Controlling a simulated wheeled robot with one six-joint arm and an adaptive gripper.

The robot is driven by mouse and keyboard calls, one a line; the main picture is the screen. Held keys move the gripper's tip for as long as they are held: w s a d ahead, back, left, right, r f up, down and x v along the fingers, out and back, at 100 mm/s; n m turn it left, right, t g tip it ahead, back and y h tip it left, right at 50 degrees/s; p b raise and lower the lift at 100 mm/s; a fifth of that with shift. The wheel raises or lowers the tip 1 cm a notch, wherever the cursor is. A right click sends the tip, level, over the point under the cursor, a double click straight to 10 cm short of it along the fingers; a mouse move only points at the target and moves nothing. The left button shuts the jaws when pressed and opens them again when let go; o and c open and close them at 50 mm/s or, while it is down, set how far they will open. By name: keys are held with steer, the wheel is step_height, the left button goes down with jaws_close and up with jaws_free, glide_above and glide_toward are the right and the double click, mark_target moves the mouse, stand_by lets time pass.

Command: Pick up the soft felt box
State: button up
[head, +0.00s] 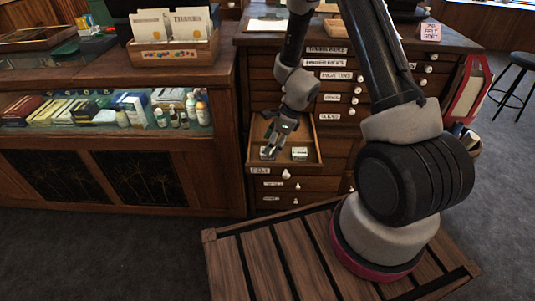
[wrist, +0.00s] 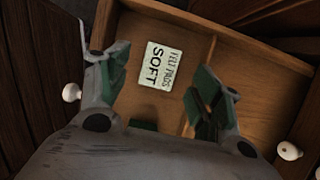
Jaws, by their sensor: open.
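The soft felt box (wrist: 157,65) shows in the wrist view as a small pale box top marked "FELT PADS SOFT". It lies in an open wooden drawer (wrist: 255,70), left of a thin divider. My gripper (wrist: 160,88) is open and empty, its green-padded fingers spread to the left and right, with the box between and just beyond the tips. In the head view my gripper (head: 273,147) reaches down into the drawer over two small boxes. The labels there are too small to read, and the left box is partly hidden by the gripper.
The drawer belongs to a wooden cabinet (head: 330,47) with several labelled drawers and white knobs. A second small box (head: 299,154) lies right of my gripper. A glass display case (head: 180,95) stands at left. A pink sign (head: 431,32) stands on the cabinet top.

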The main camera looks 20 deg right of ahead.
steer(key=shift+x, duration=1.6)
steer(key=shift+d, duration=0.1)
steer(key=c, duration=0.9)
steer(key=shift+o, duration=0.2)
